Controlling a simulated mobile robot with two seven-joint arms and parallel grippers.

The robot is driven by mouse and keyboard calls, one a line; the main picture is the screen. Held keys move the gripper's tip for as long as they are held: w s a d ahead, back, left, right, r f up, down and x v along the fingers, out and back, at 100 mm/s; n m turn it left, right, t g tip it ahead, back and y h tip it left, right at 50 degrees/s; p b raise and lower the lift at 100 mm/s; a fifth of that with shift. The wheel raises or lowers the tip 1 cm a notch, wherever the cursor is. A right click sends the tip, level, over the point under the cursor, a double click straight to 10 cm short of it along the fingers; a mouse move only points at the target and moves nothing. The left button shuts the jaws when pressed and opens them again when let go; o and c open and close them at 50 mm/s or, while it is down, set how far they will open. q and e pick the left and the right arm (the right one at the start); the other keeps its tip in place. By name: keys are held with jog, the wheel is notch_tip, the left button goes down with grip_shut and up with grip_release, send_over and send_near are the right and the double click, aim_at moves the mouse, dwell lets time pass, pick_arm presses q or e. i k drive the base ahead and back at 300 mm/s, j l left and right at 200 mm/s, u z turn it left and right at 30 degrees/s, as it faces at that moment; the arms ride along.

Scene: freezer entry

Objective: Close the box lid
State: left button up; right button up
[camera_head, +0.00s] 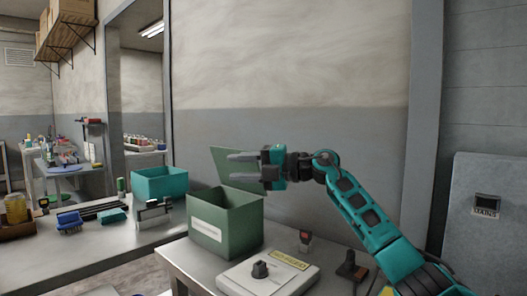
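A dark green box (218,229) with a white label stands on the grey table. Its lid (220,160) stands raised and open at the back of the box. My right gripper (231,167) comes in from the right with its two fingers apart, pointing left above the box. The fingers cover part of the lid in the picture, and I cannot tell whether they touch it. Nothing shows between the fingers. My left gripper is not in view.
A white device with a black knob (260,269) sits right in front of the box. A small stamp-like item (305,240) and a black-handled item (350,266) lie to the right. A teal bin (160,183) stands on the bench to the left. A wall is behind.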

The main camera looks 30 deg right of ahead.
aim_at(225, 169)
jog(key=i+l+z, duration=0.25)
jog(key=i, duration=0.35)
jog(key=i+l+u, duration=0.1)
jog(key=i, duration=0.1)
